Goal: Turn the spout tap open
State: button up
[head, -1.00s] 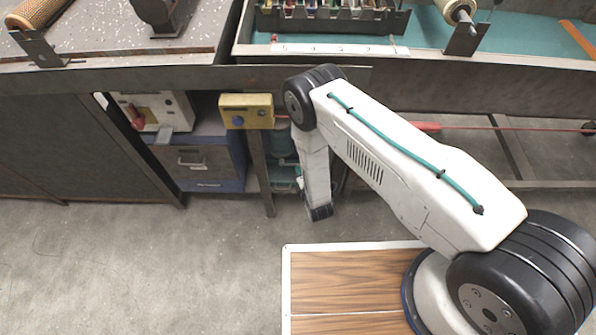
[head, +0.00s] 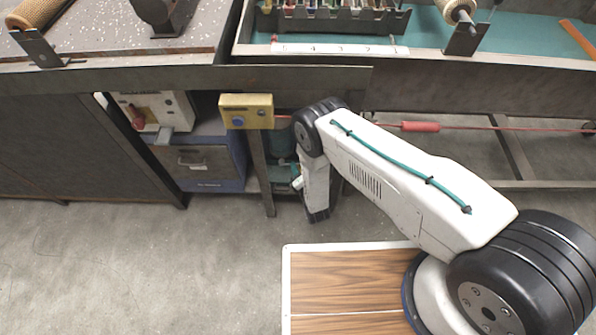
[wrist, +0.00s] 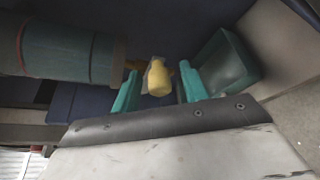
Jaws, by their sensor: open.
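In the wrist view, a yellow tap piece (wrist: 157,77) lies between the two teal fingers of my gripper (wrist: 158,90). The fingers are open, one on each side of it, and I cannot tell whether either touches it.
A yellow box with a blue button (head: 246,111) hangs at the bench edge left of my arm. A blue-grey cabinet (head: 205,165) and a white box with a red lever (head: 152,112) stand farther left. A bench leg (head: 262,175) is close by. The front floor is clear.

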grip_shut()
jog(key=shift+d+r, duration=0.1)
dwell(0.3)
